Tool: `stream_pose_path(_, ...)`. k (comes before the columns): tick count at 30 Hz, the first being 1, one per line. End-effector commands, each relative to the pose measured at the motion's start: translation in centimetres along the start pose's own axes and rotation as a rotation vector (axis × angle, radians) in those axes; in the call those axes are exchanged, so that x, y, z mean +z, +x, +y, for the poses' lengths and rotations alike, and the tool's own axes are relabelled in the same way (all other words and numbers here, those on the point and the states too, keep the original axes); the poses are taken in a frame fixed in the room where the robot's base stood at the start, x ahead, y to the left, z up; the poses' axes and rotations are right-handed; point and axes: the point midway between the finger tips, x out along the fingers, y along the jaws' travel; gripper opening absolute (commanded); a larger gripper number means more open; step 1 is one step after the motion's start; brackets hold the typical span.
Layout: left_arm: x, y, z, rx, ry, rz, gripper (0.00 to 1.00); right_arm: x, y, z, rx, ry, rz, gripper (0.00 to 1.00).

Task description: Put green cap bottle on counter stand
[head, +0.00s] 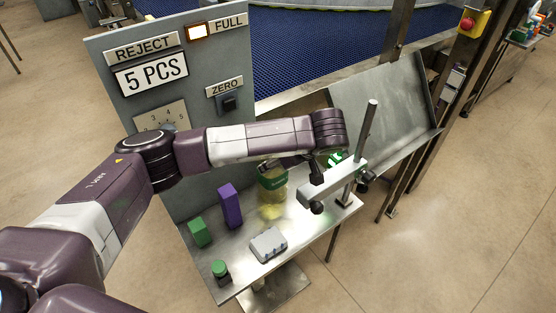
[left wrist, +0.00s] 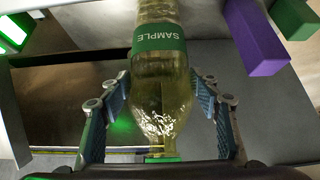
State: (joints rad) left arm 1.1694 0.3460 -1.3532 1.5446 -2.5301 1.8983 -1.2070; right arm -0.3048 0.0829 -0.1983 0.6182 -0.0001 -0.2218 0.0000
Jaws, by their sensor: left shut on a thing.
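The bottle (head: 272,186) is clear with yellowish contents and a green label. In the left wrist view the bottle (left wrist: 158,75) has a label reading SAMPLE and its green cap end (left wrist: 163,158) is close to my palm. My left gripper (head: 271,166) is shut on the upper part of the bottle, with a blue-padded finger on each side in the left wrist view (left wrist: 160,105). The bottle is roughly upright over the metal stand top (head: 300,222); whether its base touches is unclear. My right gripper is out of view.
A clamp bar on a post (head: 340,181) is right of the bottle. The REJECT panel (head: 172,95) rises behind.

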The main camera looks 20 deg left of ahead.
Motion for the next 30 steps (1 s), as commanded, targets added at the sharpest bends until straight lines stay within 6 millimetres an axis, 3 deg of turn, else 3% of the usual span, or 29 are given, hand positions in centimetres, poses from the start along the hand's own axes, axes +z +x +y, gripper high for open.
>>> stream_pose_path(5,0.2,0.3,0.0,0.000,0.001,0.000,0.34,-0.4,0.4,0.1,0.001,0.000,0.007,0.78)
stream_pose_path(6,0.2,0.3,0.0,0.000,0.001,0.000,0.58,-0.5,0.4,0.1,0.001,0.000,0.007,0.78)
stream_pose_path(11,0.2,0.2,0.0,0.000,0.001,0.000,0.74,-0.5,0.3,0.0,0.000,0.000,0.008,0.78)
stream_pose_path(23,-0.1,-0.4,0.1,0.002,0.000,-0.001,0.74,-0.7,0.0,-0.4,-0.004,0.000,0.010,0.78)
stream_pose_path(30,-0.2,-5.2,0.2,0.007,0.002,0.003,0.74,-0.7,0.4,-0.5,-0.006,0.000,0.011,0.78)
